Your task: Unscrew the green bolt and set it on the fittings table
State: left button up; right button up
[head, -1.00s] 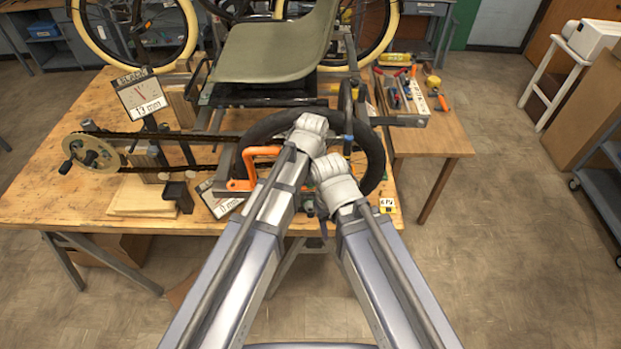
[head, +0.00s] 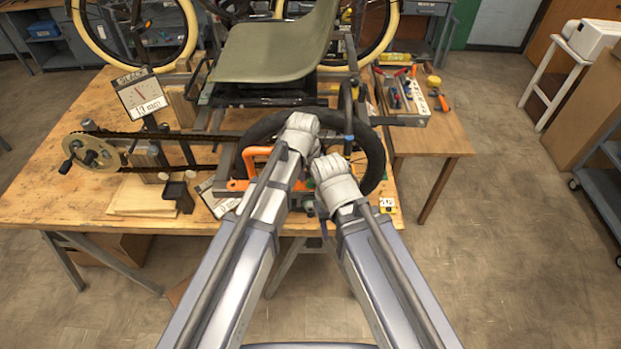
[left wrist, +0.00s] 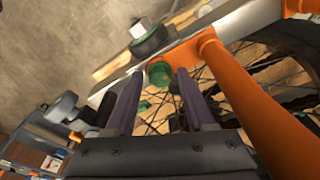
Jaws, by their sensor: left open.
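In the left wrist view a green bolt (left wrist: 159,73) shows at the orange frame part, between the tips of my left gripper (left wrist: 160,82). The gripper is open, its dark fingers on either side of the bolt; I cannot tell if they touch it. Another green piece (left wrist: 143,106) shows between the fingers. In the head view my arms hide most of this spot, and my right gripper's jaws are hidden. A smaller wooden table (head: 446,138) stands right of the bench; I cannot tell if it is the fittings table.
The trike's orange part (head: 262,153) and black wheel (head: 374,160) crowd the left gripper. The smaller table's front is clear.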

pick_arm(q)
jog(key=m, duration=0.5)
jog(key=shift+m+g+h, duration=0.3)
jog(key=c, duration=0.7)
jog(key=n, duration=0.5)
jog(key=shift+n, duration=0.4)
jog(key=shift+c, duration=0.2)
jog(key=n, duration=0.3)
jog(key=n+y, duration=0.1)
jog(key=n, duration=0.2)
jog(key=shift+t+y, duration=0.3)
jog(key=shift+t, duration=0.1)
jog(key=o, duration=0.7)
jog(key=shift+o, duration=0.2)
